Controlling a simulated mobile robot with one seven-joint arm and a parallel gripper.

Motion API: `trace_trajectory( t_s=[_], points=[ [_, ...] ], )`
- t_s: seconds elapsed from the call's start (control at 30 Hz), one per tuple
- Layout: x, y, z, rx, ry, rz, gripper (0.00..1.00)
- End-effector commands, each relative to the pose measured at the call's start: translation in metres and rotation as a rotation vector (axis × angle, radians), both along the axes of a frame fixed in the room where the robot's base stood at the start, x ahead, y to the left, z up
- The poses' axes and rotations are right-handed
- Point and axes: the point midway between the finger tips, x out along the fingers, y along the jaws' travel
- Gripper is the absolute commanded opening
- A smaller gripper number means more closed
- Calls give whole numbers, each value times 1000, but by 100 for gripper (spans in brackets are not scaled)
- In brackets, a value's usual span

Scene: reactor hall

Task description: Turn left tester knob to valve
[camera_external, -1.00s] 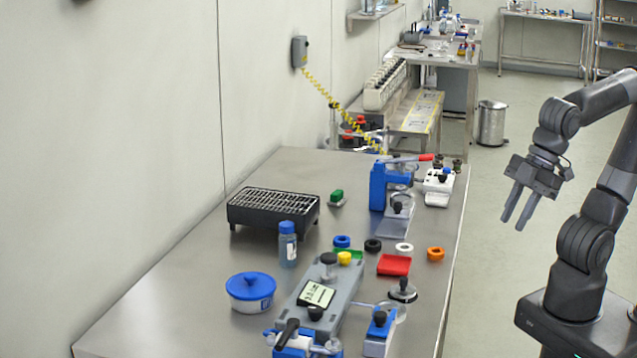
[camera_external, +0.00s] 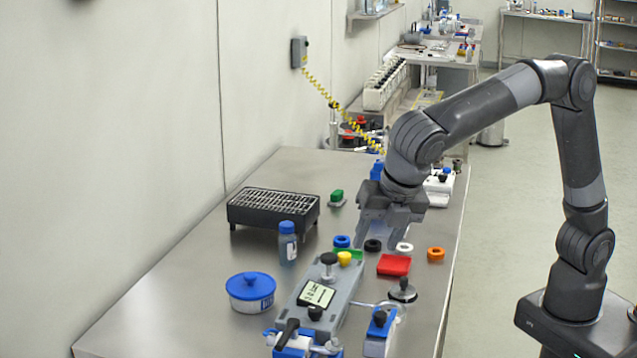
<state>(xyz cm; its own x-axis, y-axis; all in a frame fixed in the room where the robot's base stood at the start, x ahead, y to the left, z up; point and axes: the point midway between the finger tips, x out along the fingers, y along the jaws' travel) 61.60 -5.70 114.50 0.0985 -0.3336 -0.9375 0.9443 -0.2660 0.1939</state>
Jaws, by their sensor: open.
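The grey tester (camera_external: 346,299) with a light display (camera_external: 317,293) lies on the steel bench near the front. A black-topped knob (camera_external: 328,260) stands at its far end, beside a yellow knob (camera_external: 344,258). Another black knob (camera_external: 315,312) is at its near end. I cannot tell which one is the left knob, or read its setting. My gripper (camera_external: 379,240) is open and empty, pointing down over the bench beyond and to the right of the tester, apart from its knobs.
Blue, black, white and orange rings (camera_external: 436,254) and a red block (camera_external: 393,265) lie near the gripper. A blue-lidded bowl (camera_external: 250,290), a blue-capped bottle (camera_external: 288,243) and a black grill box (camera_external: 272,210) stand to the left. Blue clamp devices (camera_external: 380,330) stand at the front.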

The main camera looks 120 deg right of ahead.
Motion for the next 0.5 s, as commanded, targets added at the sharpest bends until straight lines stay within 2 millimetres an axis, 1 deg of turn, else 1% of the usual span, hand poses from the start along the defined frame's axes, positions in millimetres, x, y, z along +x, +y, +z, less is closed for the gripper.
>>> trace_trajectory(
  t_s=[0.03,0.1,0.2,0.33,0.5],
  points=[
    [16,-5,-10,-10,33,38,48],
    [34,-11,-21,-28,78,97,48],
    [55,-18,-36,-45,132,168,48],
    [72,-26,-50,-60,182,231,48],
    [80,-31,-59,-67,207,264,48]
  ],
)
